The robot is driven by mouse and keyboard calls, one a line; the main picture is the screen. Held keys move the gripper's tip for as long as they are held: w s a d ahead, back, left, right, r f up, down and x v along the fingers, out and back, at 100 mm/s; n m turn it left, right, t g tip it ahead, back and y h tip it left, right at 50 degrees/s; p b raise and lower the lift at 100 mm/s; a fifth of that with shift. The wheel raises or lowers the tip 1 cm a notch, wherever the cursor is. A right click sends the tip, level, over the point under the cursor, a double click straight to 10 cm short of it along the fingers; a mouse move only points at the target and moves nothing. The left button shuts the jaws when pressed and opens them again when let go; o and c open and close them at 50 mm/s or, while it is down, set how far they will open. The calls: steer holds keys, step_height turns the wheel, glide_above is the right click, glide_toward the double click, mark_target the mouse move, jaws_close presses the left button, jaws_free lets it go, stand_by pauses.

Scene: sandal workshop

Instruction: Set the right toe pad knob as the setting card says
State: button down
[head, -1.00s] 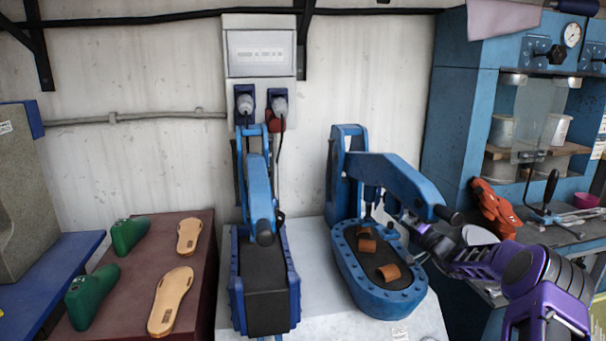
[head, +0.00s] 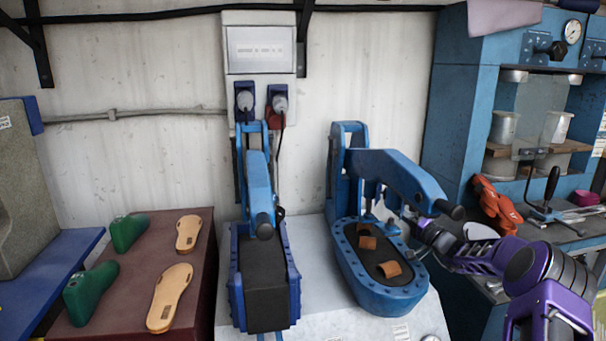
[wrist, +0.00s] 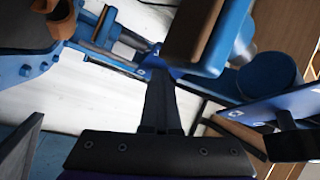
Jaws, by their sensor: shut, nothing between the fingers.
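The right press (head: 375,290) is blue, with an oval bed carrying two brown curved pads (head: 388,269). An overhanging arm with a black-ended handle (head: 449,211) reaches over it. I cannot pick out with certainty a toe pad knob on it. My gripper (head: 411,216) is beside the press's right side, under the arm, and partly hidden. In the wrist view my gripper (wrist: 160,88) is shut and empty, its dark fingers together, with blue press parts around it. A small white label (head: 401,332) lies at the bench front; its print is unreadable, and I cannot tell whether it is the setting card.
The left press (head: 265,285) stands close by on the white bench (head: 318,300). Green lasts (head: 92,292) and tan soles (head: 170,297) lie on the red-brown table at left.

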steer(key=shift+r+b, duration=0.2)
steer(key=shift+b, duration=0.2)
steer(key=shift+s+r, duration=0.2)
steer(key=shift+r, duration=0.1)
steer(key=shift+f, duration=0.1)
steer(key=shift+s+d+f, duration=0.1)
steer(key=shift+s+d, duration=0.45)
steer(key=shift+d, duration=0.25)
steer(key=shift+s+d+f, duration=0.1)
steer(key=shift+s+d, duration=0.45)
steer(key=shift+d, duration=0.3)
steer(key=shift+s+d, duration=0.55)
steer(key=shift+d, duration=0.25)
